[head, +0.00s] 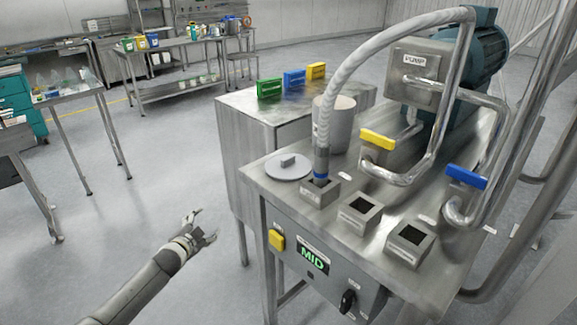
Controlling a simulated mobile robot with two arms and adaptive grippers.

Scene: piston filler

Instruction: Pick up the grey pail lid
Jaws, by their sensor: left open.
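The grey pail lid (289,166) is a flat round disc with a small block handle on top. It lies on the left part of the steel machine top, beside the hose end and its square socket. My left gripper (205,227) is open and empty, out over the floor to the left of and below the machine top. It is apart from the lid. My right gripper is not in view.
A grey pail (335,124) stands behind the lid. The hose (326,110) drops into a socket (320,192) right of the lid. Open floor lies left.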

